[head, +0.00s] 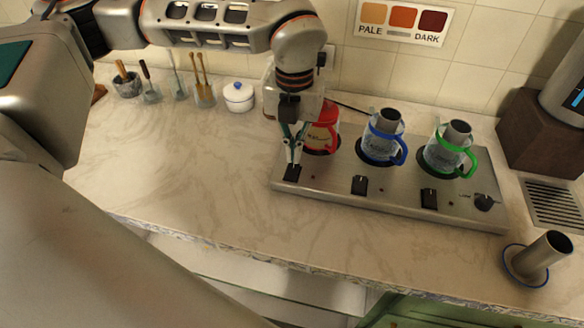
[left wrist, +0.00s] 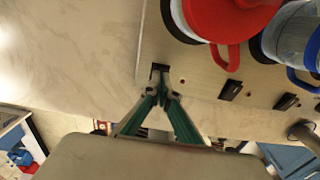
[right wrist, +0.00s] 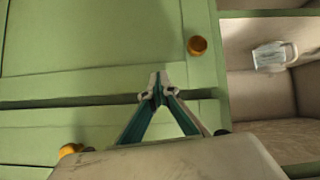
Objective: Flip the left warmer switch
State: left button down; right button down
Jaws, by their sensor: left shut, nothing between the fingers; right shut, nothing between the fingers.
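The warmer (head: 400,195) is a flat metal unit with a row of black switches on its front strip. The left switch (head: 291,173) is at its left front corner; it also shows in the left wrist view (left wrist: 160,68). My left gripper (head: 294,160) is shut and empty, pointing down with its fingertips right at the left switch. I cannot tell whether they touch it. In the left wrist view the closed fingertips (left wrist: 161,88) are just beside the switch. My right gripper (right wrist: 157,88) is shut and empty in front of green cabinet fronts.
A red-handled pot (head: 322,135), a blue-handled pot (head: 380,145) and a green-handled pot (head: 447,155) stand on the warmer. A middle switch (head: 359,185), a right switch (head: 429,198) and a knob (head: 484,202) sit along its front.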

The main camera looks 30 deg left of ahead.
aim_at(294, 166)
pick_arm(q)
jog(key=shift+f+b, duration=0.55)
jog(key=shift+f, duration=0.65)
dwell(1.1)
jog(key=shift+r+p, duration=1.35)
jog(key=shift+r, duration=0.75)
jog(key=shift+r+p, duration=0.9)
jog(key=shift+r, duration=0.6)
jog(key=shift+f, duration=0.1)
